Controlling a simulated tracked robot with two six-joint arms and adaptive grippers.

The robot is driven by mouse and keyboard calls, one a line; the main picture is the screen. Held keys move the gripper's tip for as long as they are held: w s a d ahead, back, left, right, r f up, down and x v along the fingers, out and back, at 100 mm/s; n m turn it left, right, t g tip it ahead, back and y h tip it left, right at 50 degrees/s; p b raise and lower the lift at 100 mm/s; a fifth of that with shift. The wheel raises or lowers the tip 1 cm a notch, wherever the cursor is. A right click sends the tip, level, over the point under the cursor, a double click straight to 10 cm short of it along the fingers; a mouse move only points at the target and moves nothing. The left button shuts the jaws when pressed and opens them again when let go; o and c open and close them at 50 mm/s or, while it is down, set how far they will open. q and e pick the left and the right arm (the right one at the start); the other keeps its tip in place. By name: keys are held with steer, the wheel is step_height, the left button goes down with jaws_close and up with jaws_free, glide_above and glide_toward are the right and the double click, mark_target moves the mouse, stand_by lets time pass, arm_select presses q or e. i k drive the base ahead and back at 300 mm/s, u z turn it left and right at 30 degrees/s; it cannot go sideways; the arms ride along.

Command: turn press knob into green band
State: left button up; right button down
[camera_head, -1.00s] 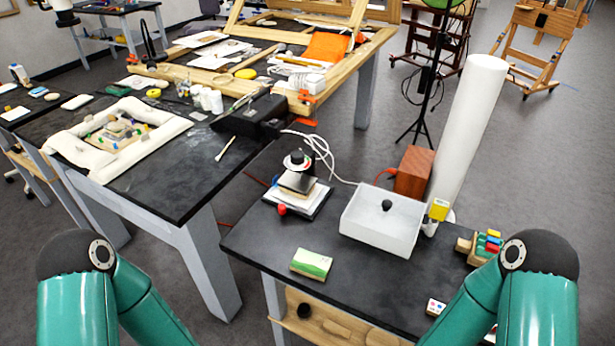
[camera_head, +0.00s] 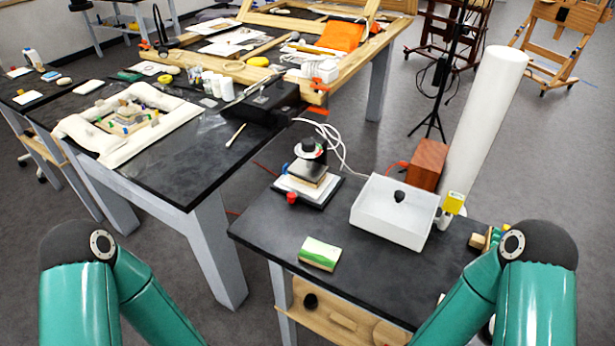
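The press (camera_head: 307,177) stands on the near dark table, right of the picture's middle. It has a white base, a block between its plates and a round dial with a black top (camera_head: 308,148). A small red knob (camera_head: 291,197) sits at the front left of its base. A green band on the dial is too small to make out. Both my teal arms show only at the bottom left and bottom right, well short of the press. Neither gripper is in view.
On the near table (camera_head: 375,268) are a white open tray (camera_head: 388,222) with a dark round object in it, a green-and-cream block (camera_head: 319,254) and a yellow item (camera_head: 453,203). A tall white roll (camera_head: 485,130) stands behind. The table's front left is clear. White cables run behind the press.

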mark_target(309, 145)
steer(key=u, duration=2.15)
steer(key=i, duration=0.1)
steer(key=z, duration=3.2)
steer(key=k, duration=1.4)
steer(key=u, duration=0.9)
steer(key=i, duration=1)
steer(key=z, duration=0.1)
